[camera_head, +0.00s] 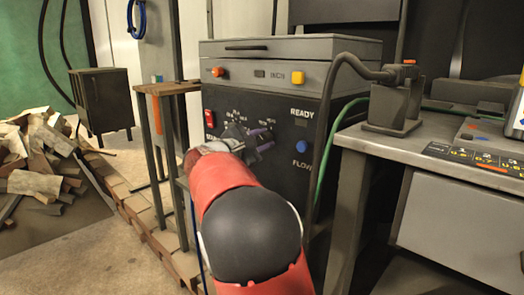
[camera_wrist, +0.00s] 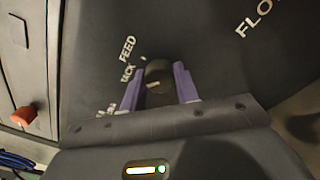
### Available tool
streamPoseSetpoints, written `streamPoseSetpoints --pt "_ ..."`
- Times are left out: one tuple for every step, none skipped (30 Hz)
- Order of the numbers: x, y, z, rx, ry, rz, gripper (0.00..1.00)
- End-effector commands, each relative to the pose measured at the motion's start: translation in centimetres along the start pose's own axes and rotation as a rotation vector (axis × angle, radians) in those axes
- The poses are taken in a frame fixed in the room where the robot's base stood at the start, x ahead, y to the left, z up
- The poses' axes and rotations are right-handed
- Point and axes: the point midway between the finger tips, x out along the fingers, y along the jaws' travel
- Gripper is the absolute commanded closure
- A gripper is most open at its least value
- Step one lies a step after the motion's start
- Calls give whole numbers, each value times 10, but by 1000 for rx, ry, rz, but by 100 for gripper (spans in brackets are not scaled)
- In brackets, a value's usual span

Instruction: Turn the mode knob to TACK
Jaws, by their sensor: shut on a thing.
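The mode knob (camera_wrist: 158,72) is a dark round knob on the dark panel of the machine (camera_head: 285,190). In the wrist view the labels FEED and TACK sit to its left, with a third label below them partly hidden. A short pale mark shows on the knob's lower left; I cannot tell exactly which label it points to. My gripper (camera_wrist: 160,84) is shut on the knob, one purple finger on each side. In the head view my gripper (camera_head: 250,138) is at the panel front and the knob is hidden behind it.
A red switch (camera_head: 209,118), a blue FLOW button (camera_head: 301,147) and a READY lamp (camera_head: 300,123) are on the panel around my gripper. A grey workbench (camera_head: 440,147) stands close on the right. A wooden-topped stand (camera_head: 167,87) is on the left.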

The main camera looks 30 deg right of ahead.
Motion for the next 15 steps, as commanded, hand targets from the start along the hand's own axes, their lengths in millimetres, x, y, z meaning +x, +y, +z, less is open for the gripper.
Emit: streamPoseSetpoints --pt "0 -3 -3 27 0 0 92" --pt "0 -3 -3 41 -1 0 92" --pt "0 -3 -2 59 -1 -1 92" --pt "0 -2 -2 71 -1 -1 92" --pt "0 -2 -2 82 -1 -1 92" --pt "0 -2 -2 95 -2 -1 92" --pt "0 -2 -2 103 -2 -1 92" --pt "0 -2 -2 111 -2 -1 92" --pt "0 -2 -1 119 -2 -1 92" --pt "0 -1 -1 124 -2 -1 92" --pt "0 -1 -1 128 -2 -1 92" --pt "0 -1 -1 132 -2 -1 92" --pt "0 -1 -1 134 -2 -2 92" --pt "0 -1 -1 136 -2 -2 92" --pt "0 -1 -1 137 -2 -2 92"
